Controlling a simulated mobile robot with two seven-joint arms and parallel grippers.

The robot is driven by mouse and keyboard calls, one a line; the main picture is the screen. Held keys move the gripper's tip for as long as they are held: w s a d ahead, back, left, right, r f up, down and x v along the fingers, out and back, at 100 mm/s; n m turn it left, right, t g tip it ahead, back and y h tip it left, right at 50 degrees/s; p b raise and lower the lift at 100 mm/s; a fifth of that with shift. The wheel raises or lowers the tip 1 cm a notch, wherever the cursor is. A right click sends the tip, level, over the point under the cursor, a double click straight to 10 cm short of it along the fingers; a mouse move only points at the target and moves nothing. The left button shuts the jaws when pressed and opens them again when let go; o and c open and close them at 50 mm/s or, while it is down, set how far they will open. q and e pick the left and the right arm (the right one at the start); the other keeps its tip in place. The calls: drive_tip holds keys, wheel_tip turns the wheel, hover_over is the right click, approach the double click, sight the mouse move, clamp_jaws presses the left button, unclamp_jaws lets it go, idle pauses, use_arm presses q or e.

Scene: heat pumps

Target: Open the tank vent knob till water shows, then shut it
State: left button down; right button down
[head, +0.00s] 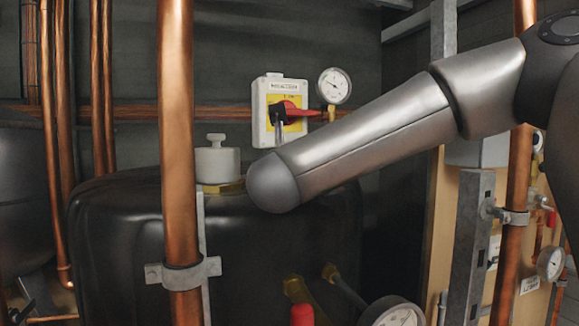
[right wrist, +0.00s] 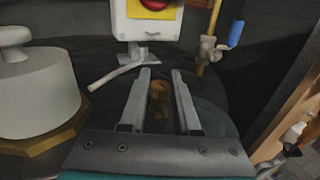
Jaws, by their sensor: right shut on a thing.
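The black tank (head: 115,225) stands at the lower left and middle of the head view. In the right wrist view, my right gripper (right wrist: 160,72) is over the tank top. Its two fingers stand on either side of a small brass-brown piece, seemingly the vent knob (right wrist: 160,98), and are shut on it. In the head view my right arm (head: 370,135) hides that gripper and the knob. A thin pale tube (right wrist: 115,79) lies just left of the fingers. I see no water at it. My left gripper is not in view.
A white stepped cap (head: 216,162) on a brass base stands left of the gripper, apart from it. A switch box (head: 262,95) with a red handle and a gauge (head: 334,86) are behind. A copper pipe (head: 176,130) rises in front of the tank. A blue-handled valve (right wrist: 236,34) is behind right.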

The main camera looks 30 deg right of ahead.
drive_tip(key=shift+m+g+h, duration=1.1)
drive_tip(key=shift+g+h, duration=0.1)
drive_tip(key=shift+h, duration=0.1)
drive_tip(key=c, duration=0.6)
unclamp_jaws()
drive_tip(key=shift+r, duration=0.15)
wheel_tip(320, 180, up, 20)
drive_tip(key=p, duration=0.3)
